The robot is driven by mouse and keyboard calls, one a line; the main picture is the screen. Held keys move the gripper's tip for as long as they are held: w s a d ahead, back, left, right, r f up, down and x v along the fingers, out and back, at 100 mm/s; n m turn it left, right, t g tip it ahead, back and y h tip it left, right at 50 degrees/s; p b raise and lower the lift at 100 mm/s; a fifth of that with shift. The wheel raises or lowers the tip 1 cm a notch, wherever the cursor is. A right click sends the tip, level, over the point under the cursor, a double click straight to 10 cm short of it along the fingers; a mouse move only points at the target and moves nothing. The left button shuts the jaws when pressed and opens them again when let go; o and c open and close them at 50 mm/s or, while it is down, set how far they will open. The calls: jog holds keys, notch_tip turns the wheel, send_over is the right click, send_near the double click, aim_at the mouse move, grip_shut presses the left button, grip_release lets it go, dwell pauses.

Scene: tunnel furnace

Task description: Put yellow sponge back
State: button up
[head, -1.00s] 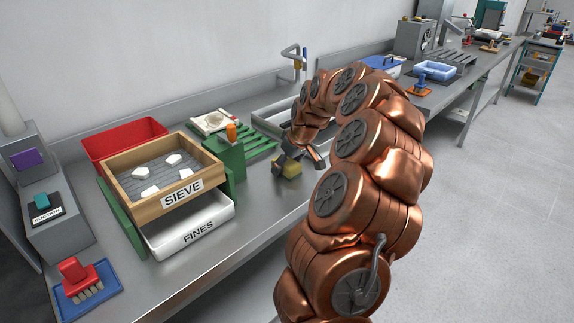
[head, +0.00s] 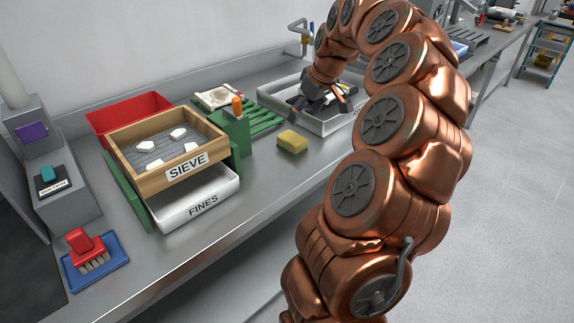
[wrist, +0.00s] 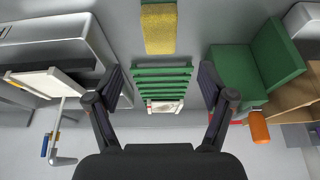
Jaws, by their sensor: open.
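The yellow sponge (head: 292,141), with a darker strip along one side, lies on the steel bench right of the green block. It also shows at the top of the wrist view (wrist: 158,35). My gripper (head: 310,104) is open and empty, apart from the sponge and behind it in the head view, close to the light tray. In the wrist view the fingers (wrist: 160,72) are spread wide, with the green slatted rack (wrist: 163,87) seen between them and the sponge beyond their tips.
The wooden sieve (head: 135,182) with several white pieces stands over the white fines tray (head: 195,208). A green block (head: 232,135) with an orange knob is beside it. A red bin (head: 110,120) and a red brush on a blue tray (head: 112,270) are left. Bare bench lies before the sponge.

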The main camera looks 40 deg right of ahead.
jog(key=s+a+f+n+g+y, duration=0.1)
jog(key=s+a+n+g, duration=0.2)
jog(key=a, duration=2.3)
jog(key=s+a+f+m+g, duration=0.1)
jog(key=s+a+f, duration=0.2)
jog(key=s, duration=0.4)
jog(key=s+a+f+m+g, duration=0.1)
jog(key=s+a+f, duration=0.2)
jog(key=s, duration=0.5)
jog(key=s+a+f+g+h, duration=0.1)
jog(key=s+a+f, duration=0.2)
jog(key=s+a, duration=0.2)
jog(key=s, duration=0.2)
jog(key=shift+s+a+f+m+g, duration=0.15)
jog(key=shift+s+f+m+g, duration=0.1)
jog(key=shift+s+m+g, duration=0.15)
jog(key=shift+r, duration=0.1)
notch_tip(320, 180, up, 10)
jog(key=p, duration=1)
jog(key=shift+w+r, duration=0.15)
jog(key=shift+r, duration=0.05)
jog(key=shift+c, duration=0.4)
